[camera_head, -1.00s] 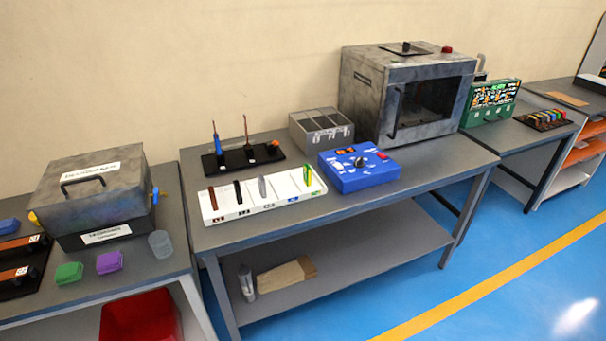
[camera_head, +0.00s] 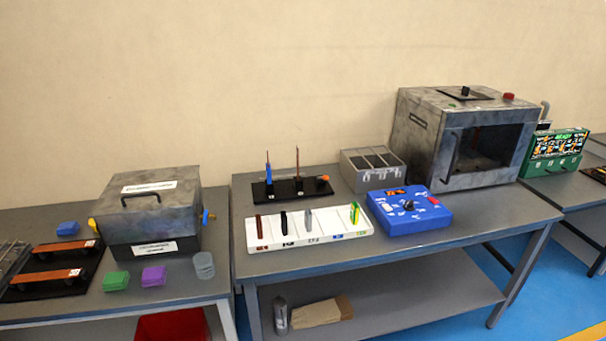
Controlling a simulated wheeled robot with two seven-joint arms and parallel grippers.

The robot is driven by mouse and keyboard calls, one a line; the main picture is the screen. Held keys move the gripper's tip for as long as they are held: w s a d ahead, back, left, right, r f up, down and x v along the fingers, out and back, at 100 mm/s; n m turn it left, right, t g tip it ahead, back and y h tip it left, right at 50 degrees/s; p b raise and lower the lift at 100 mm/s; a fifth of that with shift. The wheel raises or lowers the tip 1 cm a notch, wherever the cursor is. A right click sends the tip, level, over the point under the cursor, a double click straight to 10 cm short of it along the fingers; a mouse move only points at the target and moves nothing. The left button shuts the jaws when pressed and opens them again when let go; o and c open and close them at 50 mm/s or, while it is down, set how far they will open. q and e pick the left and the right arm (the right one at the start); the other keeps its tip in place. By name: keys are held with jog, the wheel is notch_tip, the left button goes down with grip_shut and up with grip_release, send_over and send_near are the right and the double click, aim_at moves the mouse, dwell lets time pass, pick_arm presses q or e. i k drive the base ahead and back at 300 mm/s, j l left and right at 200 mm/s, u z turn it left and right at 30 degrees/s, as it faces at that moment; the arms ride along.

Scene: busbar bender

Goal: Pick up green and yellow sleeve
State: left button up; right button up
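The green and yellow sleeve (camera_head: 354,212) stands in the rightmost slot of a white holder (camera_head: 290,239) on the middle table. Brown, black and grey sleeves stand in the other slots to its left. The sleeve is close to the left side of a blue control box (camera_head: 408,212). Neither of my grippers shows in the view.
A black stand with upright tools (camera_head: 291,188) and a grey compartment box (camera_head: 371,168) sit behind the holder. A large grey oven (camera_head: 462,139) stands at the right. The left table (camera_head: 205,287) carries a metal box (camera_head: 150,210) and small coloured blocks.

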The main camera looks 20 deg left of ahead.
aim_at(355, 211)
jog(key=i+j+z, duration=0.2)
jog(key=i+j, duration=0.3)
jog(key=i+j+z, duration=0.2)
jog(key=i+j, duration=0.3)
jog(key=j, duration=0.15)
